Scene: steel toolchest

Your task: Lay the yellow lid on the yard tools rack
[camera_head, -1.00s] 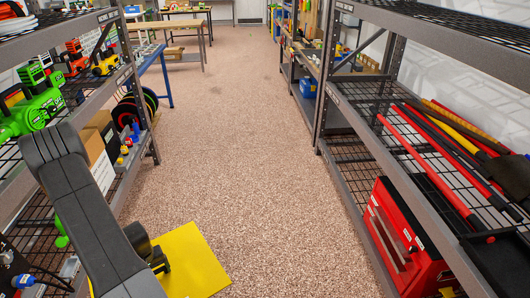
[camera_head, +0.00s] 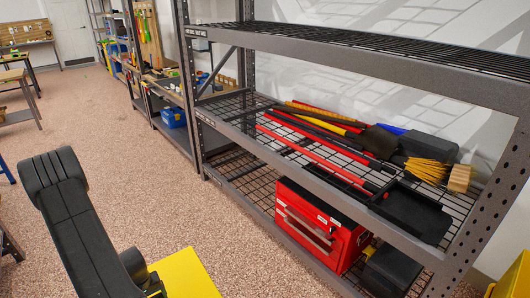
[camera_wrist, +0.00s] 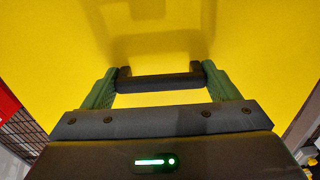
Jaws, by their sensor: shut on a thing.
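The yellow lid (camera_head: 187,275) is a flat yellow panel low in the head view, in front of my arm, over the aisle floor. It fills most of the wrist view (camera_wrist: 255,40). My gripper (camera_wrist: 160,84) is shut on the lid's dark bar handle, with its green fingers at both ends. In the head view the fingers are hidden by my arm and the bottom edge. The yard tools rack (camera_head: 318,183) is a grey steel rack to the right, apart from the lid. Long red, yellow and black handled tools (camera_head: 315,150) lie on its middle wire shelf.
A red toolbox (camera_head: 318,225) and a black case (camera_head: 388,270) sit on the bottom shelf. A dustpan (camera_head: 415,210) and a broom (camera_head: 440,172) lie at the middle shelf's right. An upper shelf (camera_head: 370,60) hangs above. The aisle floor (camera_head: 130,170) is clear.

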